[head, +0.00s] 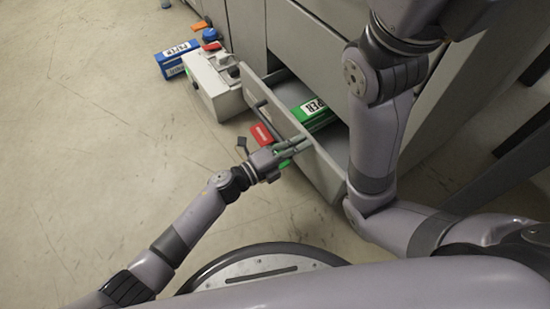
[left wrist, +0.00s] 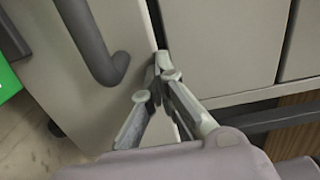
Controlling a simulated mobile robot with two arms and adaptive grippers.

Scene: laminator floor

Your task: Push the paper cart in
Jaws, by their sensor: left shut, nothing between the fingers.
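The paper cart is a grey pull-out drawer standing open from the machine, with its front panel (head: 318,165) facing lower left. A dark bar handle (head: 268,118) is on that panel; it also shows in the left wrist view (left wrist: 97,50). A green paper pack (head: 312,112) lies inside the cart. My left gripper (head: 302,146) is shut and empty at the panel, to the right of the handle. In the left wrist view its fingertips (left wrist: 161,68) are together by the panel's edge; I cannot tell whether they touch. My right gripper is out of view.
A light grey box unit (head: 212,85) stands left of the cart, with a blue paper pack (head: 178,58) beyond it. A red item (head: 261,134) is beside the cart's front. The floor (head: 100,150) at left is clear.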

